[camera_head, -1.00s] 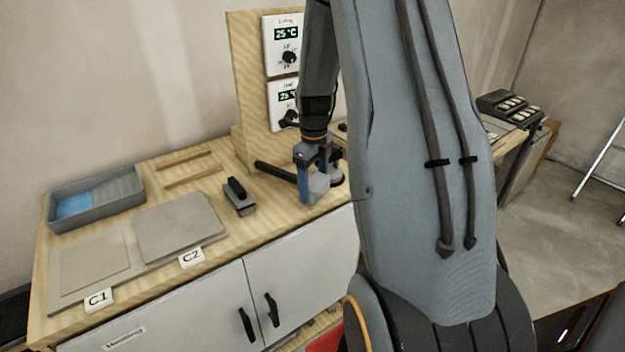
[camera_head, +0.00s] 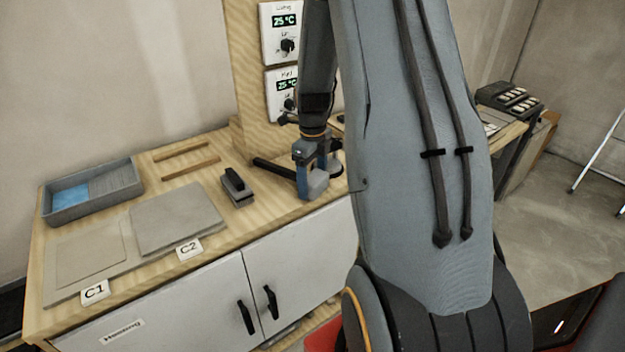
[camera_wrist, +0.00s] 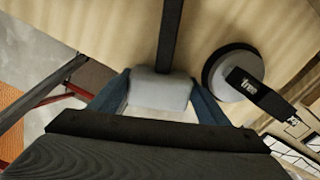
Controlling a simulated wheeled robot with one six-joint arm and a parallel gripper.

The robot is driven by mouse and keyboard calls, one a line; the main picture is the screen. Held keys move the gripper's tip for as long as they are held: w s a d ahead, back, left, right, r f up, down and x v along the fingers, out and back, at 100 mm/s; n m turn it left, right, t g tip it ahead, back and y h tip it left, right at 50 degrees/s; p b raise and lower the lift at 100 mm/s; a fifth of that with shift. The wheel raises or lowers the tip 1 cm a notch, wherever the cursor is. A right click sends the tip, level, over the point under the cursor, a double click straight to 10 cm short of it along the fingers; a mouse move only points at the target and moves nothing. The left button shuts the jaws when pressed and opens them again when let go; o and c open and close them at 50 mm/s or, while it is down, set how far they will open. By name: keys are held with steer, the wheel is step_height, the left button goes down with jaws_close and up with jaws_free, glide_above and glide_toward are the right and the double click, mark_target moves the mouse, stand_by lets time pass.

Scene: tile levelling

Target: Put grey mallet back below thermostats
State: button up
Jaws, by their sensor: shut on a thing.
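The grey mallet has a light grey head (camera_head: 317,184) and a dark handle (camera_head: 273,168). My gripper (camera_head: 312,178) is shut on its head, with a blue finger on each side. In the wrist view the mallet head (camera_wrist: 160,90) sits between the fingers, and the handle (camera_wrist: 170,35) runs away over the wooden worktop. The mallet is at the worktop in front of the thermostats' board; I cannot tell whether it touches the wood. Two white thermostats, an upper (camera_head: 279,32) and a lower (camera_head: 281,92), are on the upright wooden board (camera_head: 243,60).
A round suction cup tool (camera_wrist: 232,72) stands close beside the mallet, to the right in the wrist view. A black-handled block (camera_head: 237,188) lies left of the mallet. Grey tiles (camera_head: 178,217), wooden strips (camera_head: 190,168) and a grey tray (camera_head: 92,190) are further left.

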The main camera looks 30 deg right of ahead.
steer(key=shift+f, duration=0.3)
steer(key=o, duration=1.6)
steer(key=shift+o, duration=0.2)
steer(key=shift+r+b, duration=1.35)
steer(key=shift+r, duration=2.55)
steer(key=s+a+n, duration=0.4)
steer(key=a+n, duration=0.3)
steer(key=n, duration=0.3)
steer(key=s+a+f+n+t+b, duration=0.1)
steer(key=s+a+n, duration=0.4)
steer(key=n, duration=0.5)
steer(key=s+a+f+n+b, duration=0.1)
steer(key=s+a+n, duration=0.4)
steer(key=a+n, duration=0.4)
steer(key=shift+n, duration=1.1)
